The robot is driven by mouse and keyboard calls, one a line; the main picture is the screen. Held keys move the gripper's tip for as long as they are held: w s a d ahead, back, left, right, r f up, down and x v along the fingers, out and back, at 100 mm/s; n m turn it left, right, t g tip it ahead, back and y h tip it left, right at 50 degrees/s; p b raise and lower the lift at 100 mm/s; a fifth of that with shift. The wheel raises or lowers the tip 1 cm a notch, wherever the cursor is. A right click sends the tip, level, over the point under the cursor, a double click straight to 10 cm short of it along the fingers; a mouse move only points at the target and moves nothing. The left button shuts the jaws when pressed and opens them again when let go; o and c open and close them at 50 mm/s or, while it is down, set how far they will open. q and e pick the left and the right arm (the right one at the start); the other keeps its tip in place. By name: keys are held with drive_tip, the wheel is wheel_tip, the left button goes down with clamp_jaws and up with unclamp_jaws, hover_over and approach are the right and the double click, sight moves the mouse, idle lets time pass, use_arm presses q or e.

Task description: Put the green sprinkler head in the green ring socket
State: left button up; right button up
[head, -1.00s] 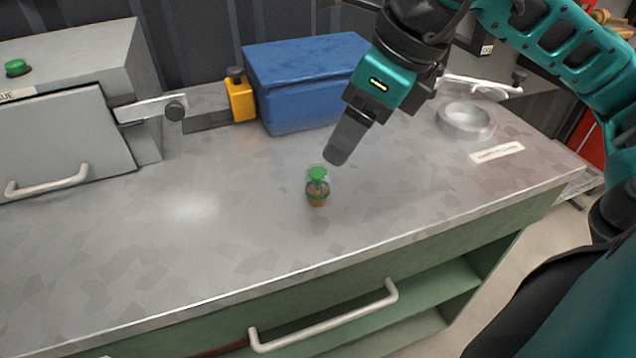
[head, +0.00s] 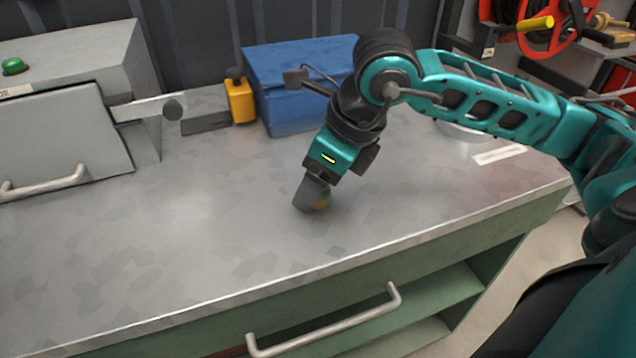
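The sprinkler head (head: 323,201), small with a green top and an orange-brown lower part in the earlier frame, stands on the grey metal worktop. It is now mostly hidden behind the dark fingers of my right gripper (head: 312,197), with only a sliver showing on their right side. The gripper points down at it, close to the worktop. Whether the fingers are closed on it cannot be made out. My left gripper is not in view. I cannot make out a green ring socket in this view.
A blue box (head: 290,85) and a yellow block (head: 240,101) stand at the back. A grey cabinet (head: 60,150) with a handle is at the left. A round metal dish (head: 462,133) is partly behind my arm. The worktop's front left is clear.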

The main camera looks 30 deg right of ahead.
drive_tip(key=c, duration=1.2)
drive_tip(key=shift+r, duration=0.15)
drive_tip(key=shift+c, duration=0.2)
